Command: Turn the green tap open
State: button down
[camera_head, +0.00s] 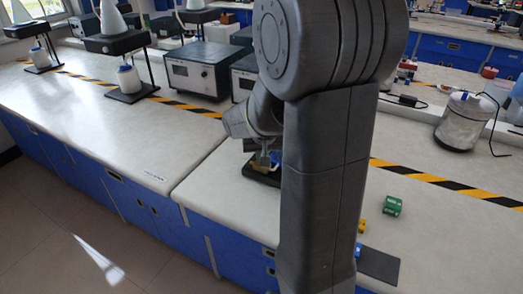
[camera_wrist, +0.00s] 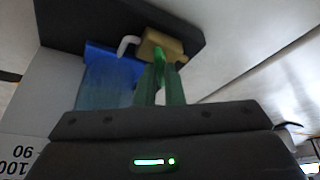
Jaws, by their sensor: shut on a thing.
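The green tap handle (camera_wrist: 159,65) shows in the wrist view on a brass tap body (camera_wrist: 165,44). A white spout (camera_wrist: 126,44) leaves the body toward a translucent blue container (camera_wrist: 108,72). My gripper (camera_wrist: 161,76) is shut on the green handle, which stands between its fingertips. In the head view, my gripper (camera_head: 264,153) is partly hidden by my own arm, and the brass body (camera_head: 261,165) shows just below it on a black base (camera_head: 255,175). The handle's exact angle is hard to tell.
A green block (camera_head: 393,205), a yellow piece (camera_head: 362,226) and a dark plate (camera_head: 379,265) lie on the right of the bench. A grey instrument box (camera_head: 197,73) stands behind. A metal canister (camera_head: 464,121) is at the far right. The bench's left part is largely clear.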

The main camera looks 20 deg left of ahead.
jog(key=shift+n+y+p, duration=0.4)
jog(key=shift+n+p, duration=0.2)
jog(key=shift+n, duration=0.4)
jog(key=shift+g, duration=0.3)
jog(key=c, duration=1.5)
grip_release()
jog(key=shift+c, duration=0.2)
jog(key=shift+d, duration=0.1)
jog(key=p+v, duration=0.1)
jog(key=v, duration=1.2)
jog(key=shift+r, duration=0.4)
